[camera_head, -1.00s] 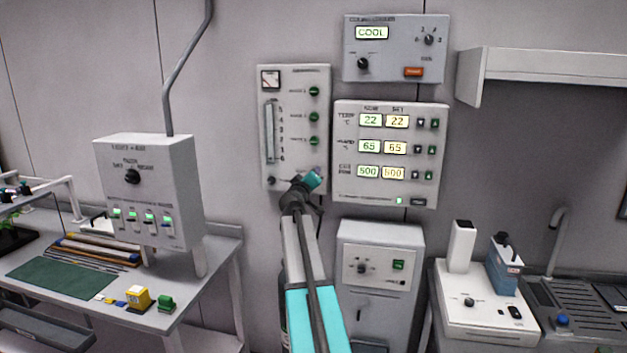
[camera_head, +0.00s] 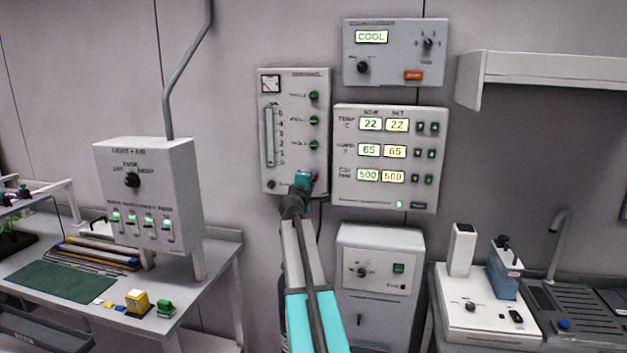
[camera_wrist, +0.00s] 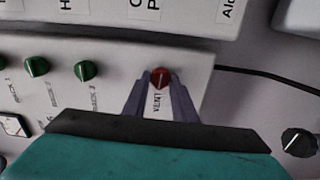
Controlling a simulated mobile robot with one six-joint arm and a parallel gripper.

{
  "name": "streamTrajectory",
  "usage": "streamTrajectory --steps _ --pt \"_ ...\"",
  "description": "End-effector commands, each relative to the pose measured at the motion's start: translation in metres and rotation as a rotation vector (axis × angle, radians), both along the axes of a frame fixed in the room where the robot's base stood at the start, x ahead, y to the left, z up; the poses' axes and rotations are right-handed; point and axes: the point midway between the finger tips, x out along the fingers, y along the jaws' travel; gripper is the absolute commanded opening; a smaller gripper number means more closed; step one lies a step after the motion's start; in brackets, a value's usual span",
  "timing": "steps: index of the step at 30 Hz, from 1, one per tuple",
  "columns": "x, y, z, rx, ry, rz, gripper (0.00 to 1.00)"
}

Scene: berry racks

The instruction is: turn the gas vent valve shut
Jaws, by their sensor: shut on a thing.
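The gas vent valve is a small red knob (camera_wrist: 159,78) above a "VENT" label in the wrist view. It sits on the grey gas panel (camera_head: 294,170), near that panel's lower right corner. My gripper (camera_wrist: 160,92) has its two fingers on either side of the knob and is shut on it. In the head view my gripper (camera_head: 307,180) covers most of the knob. A pale line shows on the knob's face, but its exact angle is too small to read.
Several green rack knobs (camera_wrist: 85,71) stand on the same panel. A climate display panel (camera_head: 390,198) is close on the right, with a grey cabinet (camera_head: 380,239) below it. A light and air box (camera_head: 150,160) stands left. A dark cable (camera_wrist: 262,74) runs nearby.

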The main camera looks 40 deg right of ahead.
Motion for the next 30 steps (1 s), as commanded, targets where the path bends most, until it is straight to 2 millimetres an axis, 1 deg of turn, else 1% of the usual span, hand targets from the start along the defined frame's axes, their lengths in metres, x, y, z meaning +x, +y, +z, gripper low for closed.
streamTrajectory --steps 1,7,17,18,21,30 --pt "0.0033 0.0042 -0.0023 -0.006 0.013 0.008 0.02" --pt "0.0034 0.0042 -0.0028 -0.025 0.043 0.009 0.02" --pt "0.0036 0.0043 -0.0028 -0.026 0.045 0.009 0.02" --pt "0.0036 0.0043 -0.0028 -0.026 0.045 0.009 0.26" --pt "0.0031 0.0037 -0.0025 -0.026 0.045 0.007 0.42" --pt "0.0010 0.0015 -0.0009 -0.027 0.045 0.003 0.42"
